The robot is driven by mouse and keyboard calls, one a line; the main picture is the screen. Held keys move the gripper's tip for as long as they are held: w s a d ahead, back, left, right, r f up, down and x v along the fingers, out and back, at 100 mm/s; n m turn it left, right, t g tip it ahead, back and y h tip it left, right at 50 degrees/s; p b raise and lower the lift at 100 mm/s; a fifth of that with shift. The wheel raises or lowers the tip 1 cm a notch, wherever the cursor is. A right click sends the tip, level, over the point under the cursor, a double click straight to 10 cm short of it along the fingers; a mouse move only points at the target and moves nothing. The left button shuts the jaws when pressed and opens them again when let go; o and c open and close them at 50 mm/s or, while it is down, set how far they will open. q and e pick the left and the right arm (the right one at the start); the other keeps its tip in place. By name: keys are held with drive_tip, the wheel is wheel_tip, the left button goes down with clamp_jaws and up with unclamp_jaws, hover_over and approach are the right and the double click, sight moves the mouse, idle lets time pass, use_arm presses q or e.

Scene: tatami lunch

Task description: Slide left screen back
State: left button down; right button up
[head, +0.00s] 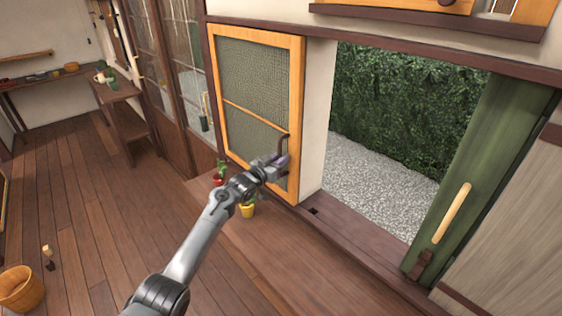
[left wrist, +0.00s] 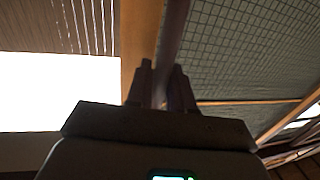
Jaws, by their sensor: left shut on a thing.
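The left screen (head: 255,75) is an orange wooden frame with grey-green mesh, standing upright at the left of the wall opening. Its mesh also fills the upper right of the left wrist view (left wrist: 245,50). A dark handle (head: 285,143) sits on the screen's right side. My left gripper (head: 277,163) is at this handle, low on the frame. In the left wrist view its fingers (left wrist: 163,78) are shut around the dark upright bar (left wrist: 173,38) of the handle. The fingertips partly hide the grip in the head view. My right gripper is not in view.
Right of the screen is a white wall edge (head: 318,115), then an opening onto gravel (head: 370,180) and a hedge (head: 405,100). A green panel (head: 480,150) with a pale handle (head: 452,212) stands at the right. Potted plants, one in a yellow pot (head: 248,211), stand below the screen.

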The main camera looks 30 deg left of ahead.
use_arm(q)
drive_tip(key=c, duration=1.2)
unclamp_jaws()
drive_tip(key=shift+o, duration=0.2)
drive_tip(key=shift+s, duration=0.2)
drive_tip(key=s+p, duration=0.1)
drive_tip(key=s, duration=0.9)
drive_tip(key=shift+s+a+p, duration=0.2)
drive_tip(key=shift+a+p, duration=0.1)
drive_tip(key=shift+a, duration=0.1)
